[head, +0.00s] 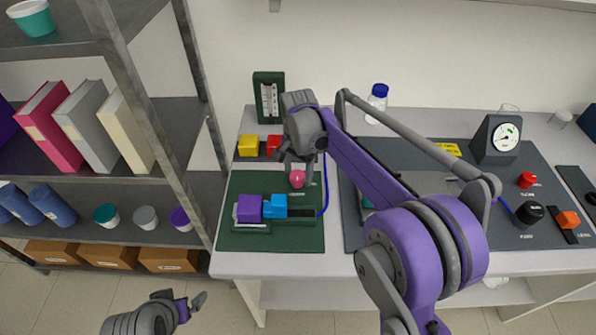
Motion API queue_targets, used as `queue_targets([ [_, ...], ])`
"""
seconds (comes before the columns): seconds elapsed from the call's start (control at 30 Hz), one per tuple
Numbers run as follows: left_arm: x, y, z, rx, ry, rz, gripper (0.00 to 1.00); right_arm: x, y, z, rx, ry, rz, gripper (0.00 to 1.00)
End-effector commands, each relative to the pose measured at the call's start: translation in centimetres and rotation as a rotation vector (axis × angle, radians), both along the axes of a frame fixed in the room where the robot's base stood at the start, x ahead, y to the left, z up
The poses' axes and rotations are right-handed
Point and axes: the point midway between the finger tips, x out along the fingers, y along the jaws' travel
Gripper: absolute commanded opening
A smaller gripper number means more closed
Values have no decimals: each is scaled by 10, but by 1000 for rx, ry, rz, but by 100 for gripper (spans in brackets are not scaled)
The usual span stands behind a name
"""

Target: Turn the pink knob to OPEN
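The pink knob (297,179) stands on the dark green panel (240,186) at the left end of the bench. My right gripper (295,172) reaches down over it from above. Its fingers show at the left and right of the knob, spread apart; I cannot tell whether they touch it. The small marking beside the knob is too small to read. My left gripper (190,303) is low at the bottom left, off the bench, with its fingers apart and nothing between them.
Purple (249,207) and blue (276,207) blocks sit on the green panel in front of the knob. Yellow (248,146) and red (274,143) blocks lie behind. A gauge (497,138) stands on the grey mat at right. A metal shelf (150,120) borders the left.

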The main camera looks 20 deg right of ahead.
Motion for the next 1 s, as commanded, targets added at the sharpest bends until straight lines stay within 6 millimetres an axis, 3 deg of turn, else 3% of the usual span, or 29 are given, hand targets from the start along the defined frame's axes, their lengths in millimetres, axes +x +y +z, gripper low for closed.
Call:
queue_targets([
  [0.07, 0, 0, 0, 0, 0, 0, 100, 0, 0, 0, 0, 0, 0, 60],
  [0.4, 0, 0, 0, 0, 0, 0, 100, 0, 0, 0, 0, 0, 0, 0],
  [0.77, 0, 0, -1, 0, 1, 0, 100, 0, 0, 0, 0, 0, 58, 0],
  [1.0, -1, 0, -3, 0, 2, 0, 100, 0, 0, 0, 0, 0, 217, 0],
])
